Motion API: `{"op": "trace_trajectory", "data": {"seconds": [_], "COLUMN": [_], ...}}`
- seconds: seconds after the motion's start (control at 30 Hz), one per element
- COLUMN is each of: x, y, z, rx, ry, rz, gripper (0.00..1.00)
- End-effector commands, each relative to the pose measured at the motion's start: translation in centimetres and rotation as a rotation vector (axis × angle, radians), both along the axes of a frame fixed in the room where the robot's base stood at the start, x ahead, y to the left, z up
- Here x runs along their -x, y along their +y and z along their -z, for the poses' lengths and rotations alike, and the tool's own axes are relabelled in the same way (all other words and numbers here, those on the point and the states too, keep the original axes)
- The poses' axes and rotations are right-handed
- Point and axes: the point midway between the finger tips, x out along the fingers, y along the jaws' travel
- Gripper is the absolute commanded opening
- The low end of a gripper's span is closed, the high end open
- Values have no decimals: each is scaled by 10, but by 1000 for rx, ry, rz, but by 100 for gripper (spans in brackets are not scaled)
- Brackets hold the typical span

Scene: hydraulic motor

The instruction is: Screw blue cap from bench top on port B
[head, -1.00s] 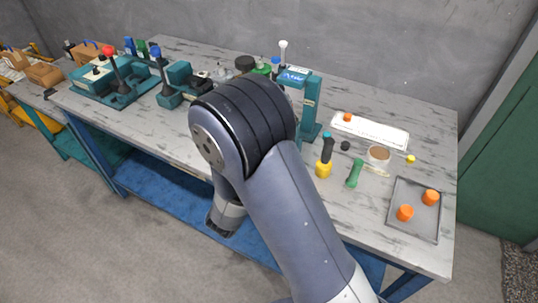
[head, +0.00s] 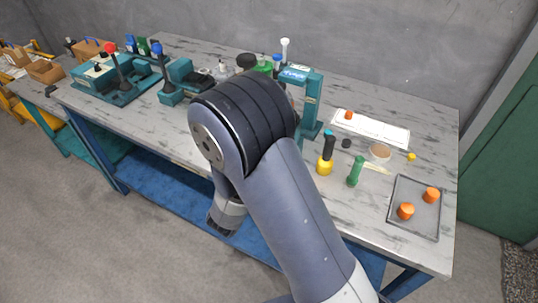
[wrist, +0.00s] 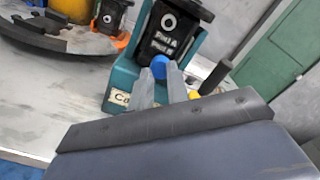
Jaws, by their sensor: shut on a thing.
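My gripper (wrist: 161,78) is shut on a blue cap (wrist: 158,66), which shows between the fingertips in the wrist view. The cap is in front of the lower part of a black block (wrist: 183,20) with a round port and white lettering that seems to read Port A and Port B. I cannot tell whether the cap touches the block, and port B itself is not clearly visible. The block sits in a teal stand (wrist: 121,80) with a pale label. In the head view my arm hides the gripper and the cap; a teal stand (head: 312,100) shows just right of the arm.
A grey tray (head: 414,226) holds two orange caps (head: 406,211). A white panel (head: 385,133) lies behind. Fixtures (head: 115,85) fill the left.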

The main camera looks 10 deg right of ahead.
Motion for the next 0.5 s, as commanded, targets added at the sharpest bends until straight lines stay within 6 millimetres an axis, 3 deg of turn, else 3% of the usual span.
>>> {"op": "trace_trajectory", "data": {"seconds": [0.03, 0.07, 0.2, 0.5], "x": [1, 1, 1, 1], "y": [-2, -2, -1, 0], "z": [4, 4, 3, 0], "rx": [-1, -2, -1, -2], "ry": [12, 12, 7, 0], "rz": [5, 5, 3, 1], "gripper": [0, 18, 29, 31]}}
